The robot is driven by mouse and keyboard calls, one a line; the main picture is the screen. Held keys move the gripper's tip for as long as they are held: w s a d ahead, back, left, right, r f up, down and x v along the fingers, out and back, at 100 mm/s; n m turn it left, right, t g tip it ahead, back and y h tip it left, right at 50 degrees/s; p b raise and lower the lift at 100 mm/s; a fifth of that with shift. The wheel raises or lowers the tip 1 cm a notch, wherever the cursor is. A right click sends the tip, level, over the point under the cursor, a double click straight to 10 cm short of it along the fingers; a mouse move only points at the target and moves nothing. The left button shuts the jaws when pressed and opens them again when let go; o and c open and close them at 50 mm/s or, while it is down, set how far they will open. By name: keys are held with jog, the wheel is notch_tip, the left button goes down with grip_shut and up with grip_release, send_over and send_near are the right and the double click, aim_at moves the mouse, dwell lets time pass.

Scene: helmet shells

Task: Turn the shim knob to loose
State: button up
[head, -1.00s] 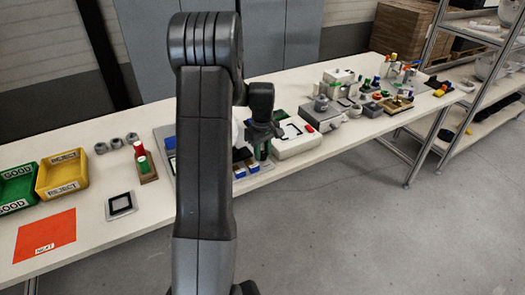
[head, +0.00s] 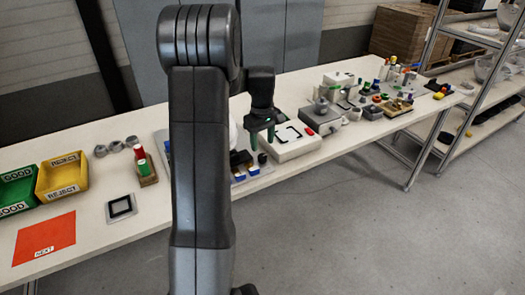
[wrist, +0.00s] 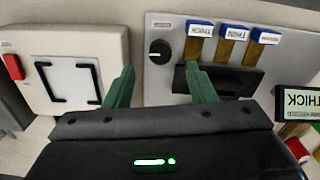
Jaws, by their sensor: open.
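The knob (wrist: 160,52) is a black round dial with a pale mark, on the grey panel (wrist: 217,95) in the wrist view. A small label beside it is too small to read. My gripper (wrist: 160,68) is open and empty, its green fingers apart, with the knob between the fingertips in the picture. I cannot tell whether they touch it. In the head view my gripper (head: 262,137) hangs over the bench beside the panel, and my arm hides much of the panel and the knob.
Several blue-topped shim tabs (wrist: 233,31) stand right of the knob. A display (wrist: 299,101) reading THICK is at the right. A white fixture with a red button (wrist: 14,67) is at the left. Yellow REJECT (head: 63,176) and green GOOD (head: 18,187) bins stand on the bench.

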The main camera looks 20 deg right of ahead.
aim_at(262, 156)
notch_tip(262, 156, up, 8)
dwell(0.5)
notch_tip(262, 156, down, 14)
jog(key=shift+r, duration=0.1)
dwell(0.4)
